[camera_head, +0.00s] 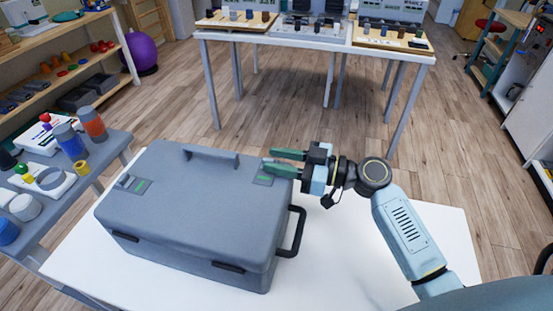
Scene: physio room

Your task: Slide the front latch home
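A large grey case (190,205) with a closed lid lies on a white table. On its lid are a small latch plate with a green mark (263,180) at the right and a similar plate with a raised slider (136,184) at the left. I cannot tell which one is the front latch. My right gripper (269,159) comes in from the right, just above the lid's right edge by the right plate. Its two green fingers are apart with nothing visible between them, and they may hide part of that plate. I cannot tell whether they touch the lid. My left gripper is out of view.
A lid handle (210,156) stands up at the far edge, and a dark side handle (293,232) sticks out at the case's right. The white table (345,235) is bare to the right. A side table (98,150) with cups stands at the left.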

